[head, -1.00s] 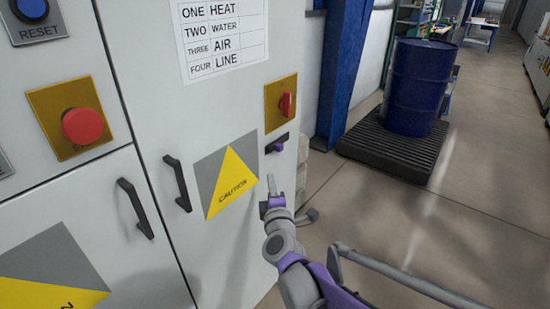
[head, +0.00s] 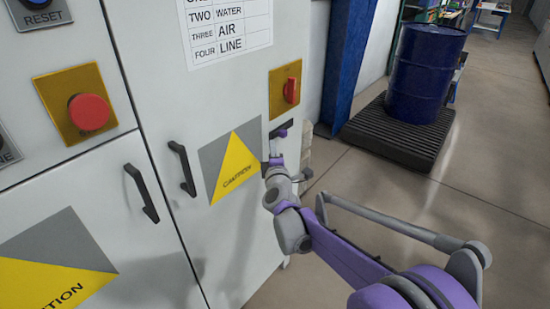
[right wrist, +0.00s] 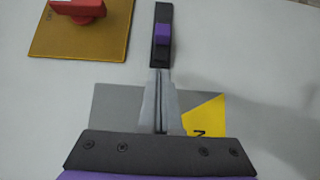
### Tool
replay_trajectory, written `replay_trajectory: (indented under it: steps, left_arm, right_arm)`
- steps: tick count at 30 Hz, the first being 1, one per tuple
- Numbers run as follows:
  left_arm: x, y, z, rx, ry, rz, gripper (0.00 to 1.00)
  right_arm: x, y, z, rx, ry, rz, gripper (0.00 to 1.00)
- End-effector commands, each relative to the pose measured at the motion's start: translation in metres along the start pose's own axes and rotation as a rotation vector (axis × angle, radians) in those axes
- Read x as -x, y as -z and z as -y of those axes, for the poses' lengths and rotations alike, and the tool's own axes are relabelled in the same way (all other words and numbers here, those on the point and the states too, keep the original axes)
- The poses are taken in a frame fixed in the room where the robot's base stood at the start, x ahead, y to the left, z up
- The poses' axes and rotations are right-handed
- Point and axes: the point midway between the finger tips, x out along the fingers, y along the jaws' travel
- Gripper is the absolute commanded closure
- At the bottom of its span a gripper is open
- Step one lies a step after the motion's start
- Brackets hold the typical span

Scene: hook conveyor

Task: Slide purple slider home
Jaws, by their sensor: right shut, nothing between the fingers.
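The purple slider (head: 282,133) is a small block on a short dark track on the grey cabinet's front, below the red switch. In the right wrist view the purple slider (right wrist: 162,34) sits near the middle of the black track (right wrist: 161,58), with track showing on both sides of it. My right gripper (head: 276,147) is shut and empty, just below the slider in the head view. In the right wrist view its fingertips (right wrist: 160,72) are at the near end of the track, short of the purple block. Contact with the track cannot be told. My left gripper is not in view.
The red switch (head: 291,90) on its yellow plate is just above the track. A yellow caution sign (head: 236,165) and black handles (head: 183,168) are to the left. A blue drum (head: 425,72) stands on a black pallet to the right. The floor between is clear.

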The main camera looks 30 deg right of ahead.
Motion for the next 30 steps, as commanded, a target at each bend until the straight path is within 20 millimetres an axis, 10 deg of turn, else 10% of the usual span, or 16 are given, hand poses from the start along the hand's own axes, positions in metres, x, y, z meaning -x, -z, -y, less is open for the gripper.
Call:
replay_trajectory:
  steps: [9, 30]
  left_arm:
    - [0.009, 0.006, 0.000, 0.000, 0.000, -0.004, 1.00]
    - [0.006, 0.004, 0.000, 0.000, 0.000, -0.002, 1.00]
  right_arm:
    - [-0.030, -0.026, -0.001, 0.001, 0.000, 0.001, 1.00]
    - [-0.032, -0.028, 0.001, 0.000, 0.000, 0.000, 1.00]
